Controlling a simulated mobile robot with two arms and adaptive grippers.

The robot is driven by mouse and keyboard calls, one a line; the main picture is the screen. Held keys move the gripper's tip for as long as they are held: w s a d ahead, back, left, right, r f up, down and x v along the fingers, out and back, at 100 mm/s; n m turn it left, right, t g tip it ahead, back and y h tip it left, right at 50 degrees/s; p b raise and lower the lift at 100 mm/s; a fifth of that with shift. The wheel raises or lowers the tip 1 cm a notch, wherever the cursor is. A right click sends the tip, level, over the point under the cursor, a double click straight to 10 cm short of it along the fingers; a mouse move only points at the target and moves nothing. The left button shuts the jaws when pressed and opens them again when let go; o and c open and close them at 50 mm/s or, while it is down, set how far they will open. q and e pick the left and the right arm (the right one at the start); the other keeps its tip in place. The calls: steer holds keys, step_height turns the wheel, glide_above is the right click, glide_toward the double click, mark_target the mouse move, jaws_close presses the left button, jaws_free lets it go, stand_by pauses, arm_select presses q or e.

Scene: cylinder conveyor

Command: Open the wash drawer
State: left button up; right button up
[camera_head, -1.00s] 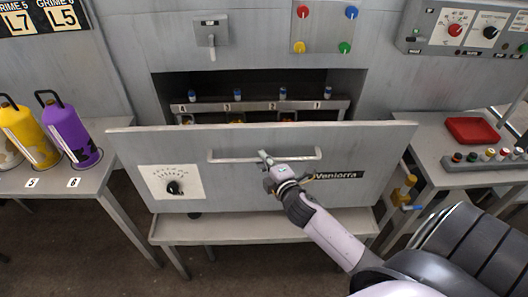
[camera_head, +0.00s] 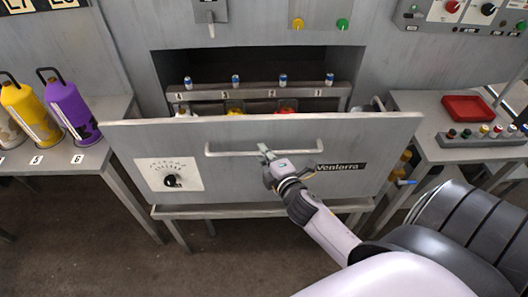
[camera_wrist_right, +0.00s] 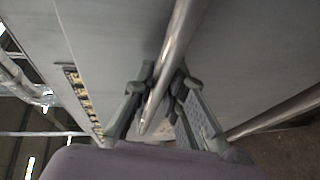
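The wash drawer (camera_head: 270,185) is a wide grey front panel with a dial at its left and a "Veniorra" label at its right. It stands pulled out from the machine, with the dark opening behind it. A long silver bar handle (camera_head: 230,153) runs across its upper middle. My right gripper (camera_head: 265,155) is at the handle's middle. In the right wrist view the handle bar (camera_wrist_right: 180,45) passes between the fingers (camera_wrist_right: 160,90), which close around it. My left gripper is not in view.
Behind the panel is a rack (camera_head: 260,92) with several blue-capped valves and coloured items below. A side table on the left holds a purple cylinder (camera_head: 70,108) and a yellow one (camera_head: 32,110). A right table holds a red tray (camera_head: 468,108). Floor in front is clear.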

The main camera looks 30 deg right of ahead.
steer(key=o, duration=0.5)
steer(key=shift+c, duration=0.2)
steer(key=v, duration=1.2)
steer(key=shift+d, duration=0.1)
